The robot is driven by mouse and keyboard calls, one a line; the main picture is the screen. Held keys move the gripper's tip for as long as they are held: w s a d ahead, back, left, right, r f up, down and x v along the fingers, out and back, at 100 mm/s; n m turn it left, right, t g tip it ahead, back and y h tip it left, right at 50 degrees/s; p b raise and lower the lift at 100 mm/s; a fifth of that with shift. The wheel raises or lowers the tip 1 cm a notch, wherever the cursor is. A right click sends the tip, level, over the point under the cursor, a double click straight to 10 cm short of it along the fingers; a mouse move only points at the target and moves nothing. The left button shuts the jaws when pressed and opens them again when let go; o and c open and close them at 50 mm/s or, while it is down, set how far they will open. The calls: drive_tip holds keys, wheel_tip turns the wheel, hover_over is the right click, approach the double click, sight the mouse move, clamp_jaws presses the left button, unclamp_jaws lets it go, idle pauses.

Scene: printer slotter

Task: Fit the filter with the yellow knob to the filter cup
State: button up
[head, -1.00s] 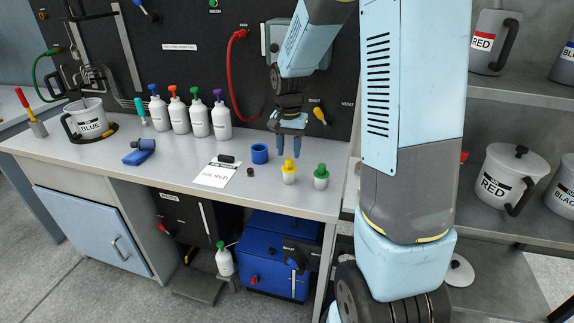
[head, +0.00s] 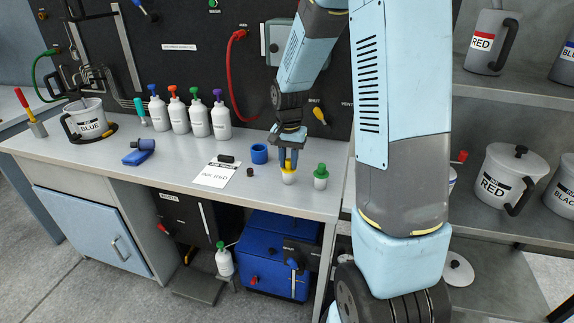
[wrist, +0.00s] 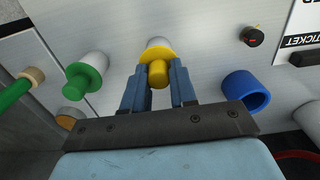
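The filter with the yellow knob (head: 289,177) stands upright on the bench, its white body below a yellow flange. It also shows in the wrist view (wrist: 158,73). My gripper (head: 289,160) points down over it. In the wrist view, the fingers of my gripper (wrist: 159,76) are on either side of the yellow knob, with narrow gaps visible, so it looks open around the knob. A blue, open-topped cup (head: 259,154), likely the filter cup, stands on the bench to the left; it also shows in the wrist view (wrist: 246,90).
A green-knobbed filter (head: 320,176) stands close on the right. Several white bottles (head: 199,121) stand at the back. The bench's front edge is near.

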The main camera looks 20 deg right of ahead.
clamp_jaws()
drive_tip(key=shift+r, duration=0.1)
drive_tip(key=shift+s+r, duration=0.1)
drive_tip(key=shift+r, duration=2.3)
drive_tip(key=shift+c, duration=0.7)
unclamp_jaws()
clamp_jaws()
